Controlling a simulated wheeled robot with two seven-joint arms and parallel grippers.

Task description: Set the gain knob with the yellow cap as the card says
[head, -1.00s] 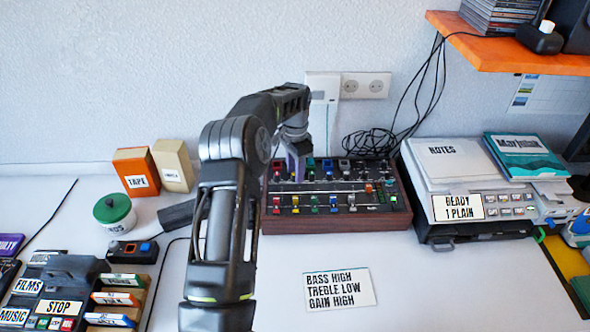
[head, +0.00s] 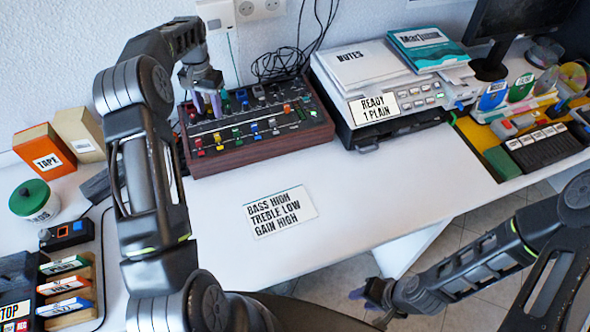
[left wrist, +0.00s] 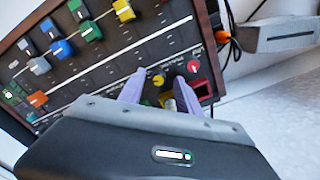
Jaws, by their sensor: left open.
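The card (head: 280,210) lies flat on the table and reads BASS HIGH, TREBLE LOW, GAIN HIGH. The mixer (head: 262,151) with coloured knobs and sliders stands behind it in a wooden case. My left gripper (head: 208,104) points down over the mixer's left part. In the left wrist view, the left gripper (left wrist: 160,92) is open, its purple fingers apart over the panel. A yellow-capped knob (left wrist: 158,80) shows between the fingertips, near a red-capped knob (left wrist: 193,66). Its pointer is too small to read. My right gripper (head: 372,305) hangs beyond the table's front edge, fingers apart and empty.
A printer (head: 395,130) with notes stands right of the mixer. Orange TAPE box (head: 45,162), green-lidded jar (head: 33,200) and a media rack (head: 65,290) are at left. Cables (head: 280,65) lie behind the mixer. The table around the card is clear.

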